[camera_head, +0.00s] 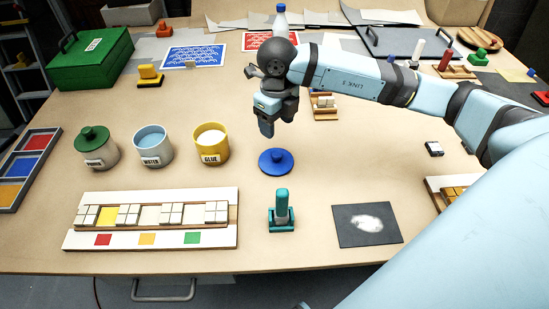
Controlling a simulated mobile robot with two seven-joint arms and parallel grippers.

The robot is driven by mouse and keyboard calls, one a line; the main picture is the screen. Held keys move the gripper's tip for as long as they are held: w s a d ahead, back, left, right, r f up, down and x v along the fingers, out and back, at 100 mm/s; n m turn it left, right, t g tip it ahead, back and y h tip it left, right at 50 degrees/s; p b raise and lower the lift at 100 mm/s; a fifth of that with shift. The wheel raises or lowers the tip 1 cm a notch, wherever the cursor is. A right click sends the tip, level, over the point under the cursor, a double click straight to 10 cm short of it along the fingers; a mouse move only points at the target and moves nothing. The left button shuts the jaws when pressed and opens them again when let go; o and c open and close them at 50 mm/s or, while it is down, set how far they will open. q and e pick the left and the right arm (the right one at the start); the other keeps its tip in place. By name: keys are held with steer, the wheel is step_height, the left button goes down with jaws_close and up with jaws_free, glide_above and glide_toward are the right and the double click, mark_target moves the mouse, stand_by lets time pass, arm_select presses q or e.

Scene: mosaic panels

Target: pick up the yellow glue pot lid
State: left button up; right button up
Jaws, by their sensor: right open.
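The yellow glue pot (211,145), labelled GLUE, stands uncovered with white contents showing. A round blue lid (276,162) with a small knob lies flat on the table to the right of the pot. I see no yellow lid. My right gripper (267,128) points down in the air, behind and slightly left of the blue lid in the picture, apart from it. It is open and appears empty, though its jaws are seen nearly edge-on. My left gripper is out of view.
A water pot (153,146) and a green-lidded pot (95,148) stand left of the glue pot. In front are a tile rack (150,243), a teal-handled tool (281,212) and a dark panel (366,225). The table around the blue lid is clear.

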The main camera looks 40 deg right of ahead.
mark_target(276, 153)
step_height(276, 153, down, 11)
steer(key=shift+r+p, duration=0.1)
steer(key=shift+p, duration=0.3)
steer(key=c, duration=1)
